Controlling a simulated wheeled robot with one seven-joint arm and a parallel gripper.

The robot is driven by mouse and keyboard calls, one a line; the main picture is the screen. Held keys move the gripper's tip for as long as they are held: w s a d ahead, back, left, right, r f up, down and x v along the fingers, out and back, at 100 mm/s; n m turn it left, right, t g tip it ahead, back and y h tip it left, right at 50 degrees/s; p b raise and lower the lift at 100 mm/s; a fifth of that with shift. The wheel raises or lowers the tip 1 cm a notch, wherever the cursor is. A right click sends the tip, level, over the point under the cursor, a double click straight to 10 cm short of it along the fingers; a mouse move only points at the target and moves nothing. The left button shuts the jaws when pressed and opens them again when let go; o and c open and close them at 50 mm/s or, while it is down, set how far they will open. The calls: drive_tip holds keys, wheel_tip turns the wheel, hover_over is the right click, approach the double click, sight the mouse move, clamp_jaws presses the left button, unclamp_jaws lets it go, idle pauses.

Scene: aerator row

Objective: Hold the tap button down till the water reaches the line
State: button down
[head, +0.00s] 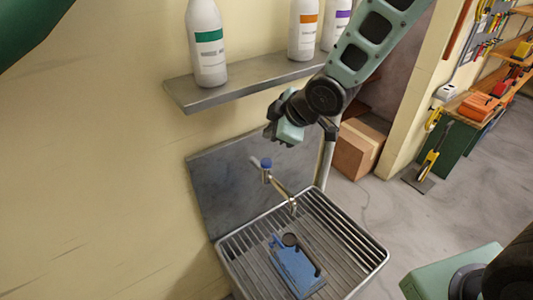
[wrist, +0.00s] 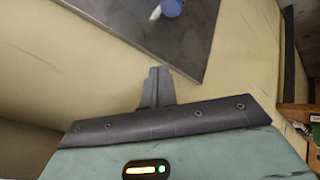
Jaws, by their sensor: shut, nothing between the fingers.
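The tap (head: 281,188) comes out of a grey metal back panel, with a blue button (head: 266,163) on top. The blue button also shows at the top edge of the wrist view (wrist: 172,8). A blue container (head: 296,268) with a dark handle and a round dark opening stands on the slatted basin below the spout. No water stream and no fill line can be made out. My gripper (head: 270,134) is above the tap, apart from the button. Its fingers are shut together and empty in the wrist view (wrist: 156,82).
A metal shelf (head: 240,88) with several white bottles hangs on the wall above the tap, close to my arm. The slatted basin (head: 372,262) has a raised rim. A cardboard box (head: 355,150) stands on the floor behind. Open floor lies to the right.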

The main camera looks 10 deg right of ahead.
drive_tip(key=shift+w+d+r+n+t+y, duration=0.1)
drive_tip(key=shift+w+n+t+y, duration=0.15)
drive_tip(key=shift+w, duration=0.35)
drive_tip(key=shift+w+d+r+n+t+y, duration=0.15)
drive_tip(key=shift+w+n, duration=0.1)
drive_tip(key=shift+w, duration=0.35)
drive_tip(key=b, duration=0.7)
approach(264, 159)
drive_tip(key=w+a+f, duration=0.1)
drive_tip(key=w+a, duration=0.1)
drive_tip(key=w+a+f, duration=0.1)
drive_tip(key=w, duration=0.1)
drive_tip(key=shift+f, duration=0.35)
idle(0.6)
drive_tip(key=shift+f+b, duration=0.4)
drive_tip(key=shift+f+b, duration=0.55)
idle(3.4)
